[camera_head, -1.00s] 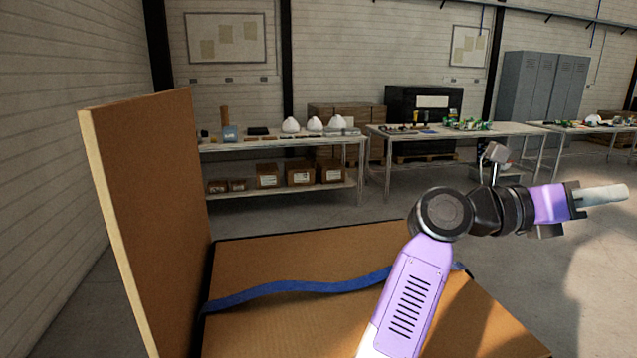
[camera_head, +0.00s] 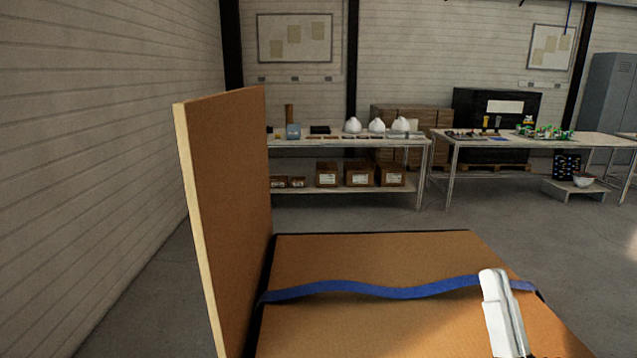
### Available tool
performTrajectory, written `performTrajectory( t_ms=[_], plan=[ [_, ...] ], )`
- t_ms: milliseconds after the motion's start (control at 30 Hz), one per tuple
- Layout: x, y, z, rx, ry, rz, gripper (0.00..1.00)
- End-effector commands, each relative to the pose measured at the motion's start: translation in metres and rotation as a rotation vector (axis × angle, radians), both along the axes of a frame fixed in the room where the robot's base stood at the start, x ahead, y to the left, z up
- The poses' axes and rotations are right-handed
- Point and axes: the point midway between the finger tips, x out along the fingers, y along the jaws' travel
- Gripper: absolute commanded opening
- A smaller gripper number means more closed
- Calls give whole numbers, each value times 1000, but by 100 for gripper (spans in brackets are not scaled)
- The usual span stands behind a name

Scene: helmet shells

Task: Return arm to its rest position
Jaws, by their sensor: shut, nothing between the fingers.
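My gripper (camera_head: 494,276) shows at the lower right as two pale white fingers pointing up, lying side by side with no gap and nothing between them. The rest of my arm is out of view below. The fingers appear in front of the right part of a brown flat surface (camera_head: 360,258). They overlap the right end of a blue strap (camera_head: 385,292) in the picture; I cannot tell whether they touch it.
A brown upright panel (camera_head: 228,200) stands at the left of the flat surface. Behind, a workbench (camera_head: 345,143) bears several white helmet shells (camera_head: 377,125), with boxes (camera_head: 360,175) on its lower shelf. A second table (camera_head: 470,142) stands right. Open floor (camera_head: 440,215) lies between.

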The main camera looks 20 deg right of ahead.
Motion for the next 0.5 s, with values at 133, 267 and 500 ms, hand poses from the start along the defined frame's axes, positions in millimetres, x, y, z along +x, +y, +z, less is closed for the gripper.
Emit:
performTrajectory(
  t_ms=[133, 267, 500],
  plan=[
    [-16, 27, -61, -88, 220, 12, 0],
    [-39, 48, -110, -147, 396, 27, 0],
    [-101, 79, -187, -207, 696, 64, 0]
  ],
)
